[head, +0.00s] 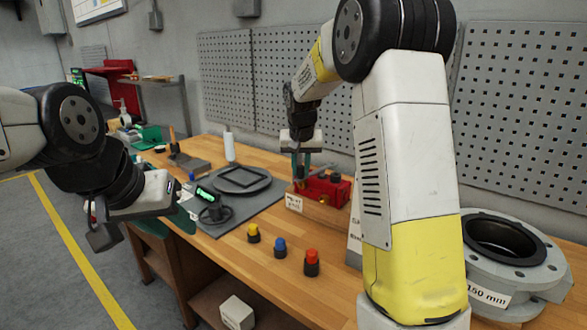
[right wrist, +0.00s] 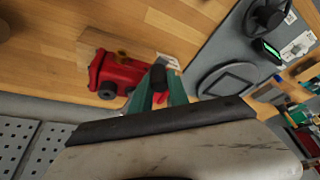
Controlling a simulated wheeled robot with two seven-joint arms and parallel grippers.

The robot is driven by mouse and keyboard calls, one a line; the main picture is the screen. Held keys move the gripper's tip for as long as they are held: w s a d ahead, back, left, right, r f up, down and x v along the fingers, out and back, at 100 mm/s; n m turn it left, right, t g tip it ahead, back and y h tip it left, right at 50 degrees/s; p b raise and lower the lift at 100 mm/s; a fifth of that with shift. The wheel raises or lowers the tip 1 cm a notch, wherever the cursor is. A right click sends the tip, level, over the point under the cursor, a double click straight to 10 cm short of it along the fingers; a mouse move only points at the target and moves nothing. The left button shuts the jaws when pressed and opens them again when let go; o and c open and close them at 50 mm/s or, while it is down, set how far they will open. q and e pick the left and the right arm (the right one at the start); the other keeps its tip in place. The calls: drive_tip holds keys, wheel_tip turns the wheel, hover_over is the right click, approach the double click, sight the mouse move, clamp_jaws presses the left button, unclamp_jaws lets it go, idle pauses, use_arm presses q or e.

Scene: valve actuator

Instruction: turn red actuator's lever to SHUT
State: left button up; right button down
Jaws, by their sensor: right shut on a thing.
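The red actuator (head: 328,190) sits on a wooden block on the bench, with a white label at its left end. It also shows in the right wrist view (right wrist: 122,75), with dark round knobs on its side. My right gripper (head: 301,172) points down at the actuator's left end. In the right wrist view its green fingers (right wrist: 158,92) are shut on the lever (right wrist: 159,77), whose dark tip and a bit of red show between them. The lever's SHUT marking cannot be read. My left gripper (head: 104,236) is off the bench at the left; its jaw opening is unclear.
Yellow (head: 253,233), blue (head: 280,247) and red (head: 311,262) buttons stand along the front of the bench. A grey mat (head: 240,208) holds a dark square-framed disc. A large grey flange (head: 510,262) stands at right. A pegboard (head: 520,100) rises behind.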

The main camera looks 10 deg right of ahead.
drive_tip(key=w+m+g+h, duration=0.2)
drive_tip(key=w+m+h, duration=0.1)
drive_tip(key=w+m, duration=0.7)
drive_tip(key=shift+w+a, duration=0.4)
drive_tip(key=shift+w, duration=0.5)
drive_tip(key=c, duration=1.3)
unclamp_jaws()
drive_tip(key=shift+o, duration=0.2)
drive_tip(key=v, duration=0.8)
drive_tip(key=shift+w, duration=0.1)
drive_tip(key=shift+c, duration=0.2)
